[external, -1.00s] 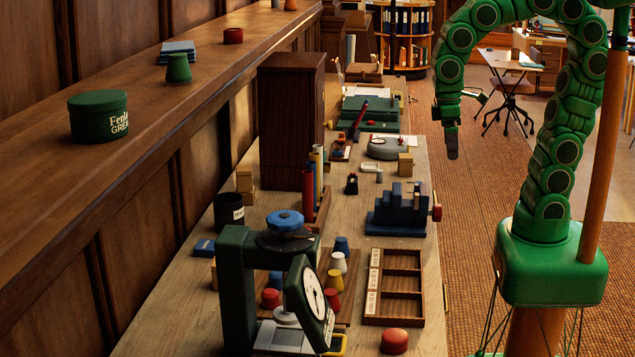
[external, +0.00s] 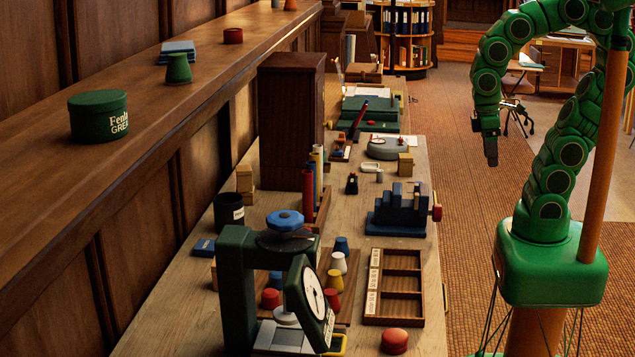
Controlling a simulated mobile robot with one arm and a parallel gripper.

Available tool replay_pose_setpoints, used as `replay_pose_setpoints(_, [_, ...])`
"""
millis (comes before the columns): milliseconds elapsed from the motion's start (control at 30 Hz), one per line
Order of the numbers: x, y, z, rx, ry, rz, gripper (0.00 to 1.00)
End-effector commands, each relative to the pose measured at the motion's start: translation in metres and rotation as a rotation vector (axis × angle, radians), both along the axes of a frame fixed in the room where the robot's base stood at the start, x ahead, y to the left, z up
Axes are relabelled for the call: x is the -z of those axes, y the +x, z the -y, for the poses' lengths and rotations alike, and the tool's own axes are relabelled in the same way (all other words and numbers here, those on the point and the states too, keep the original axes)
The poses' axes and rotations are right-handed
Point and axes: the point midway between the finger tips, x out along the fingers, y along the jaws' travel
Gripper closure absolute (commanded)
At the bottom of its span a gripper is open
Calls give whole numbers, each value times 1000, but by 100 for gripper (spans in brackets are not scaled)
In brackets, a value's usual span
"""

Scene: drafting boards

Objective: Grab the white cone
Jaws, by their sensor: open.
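The white cone (external: 339,262) stands on a wooden board on the workbench, between a blue cone (external: 342,245) behind it and a yellow cone (external: 335,280) in front. Its lower part is partly hidden by the yellow cone. My gripper (external: 491,150) hangs from the green arm, pointing down, to the right of the bench and above the floor, well apart from the white cone. It is open and holds nothing that I can see.
A dark green press with a dial (external: 238,290) stands left of and in front of the cones. A wooden compartment tray (external: 422,290) lies to their right, with a red dome (external: 394,341) near it. A blue vise (external: 398,212) and upright coloured tubes (external: 318,175) stand behind.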

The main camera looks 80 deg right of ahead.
Motion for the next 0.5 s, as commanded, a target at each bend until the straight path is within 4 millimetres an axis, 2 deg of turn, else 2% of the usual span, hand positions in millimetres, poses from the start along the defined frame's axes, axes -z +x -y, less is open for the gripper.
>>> replay_pose_setpoints(267, [1, 2, -2, 4, 7, -1, 35])
replay_pose_setpoints(367, [3, 10, -12, 20, 36, -5, 35])
replay_pose_setpoints(500, [9, 31, -40, 74, 120, -12, 35])
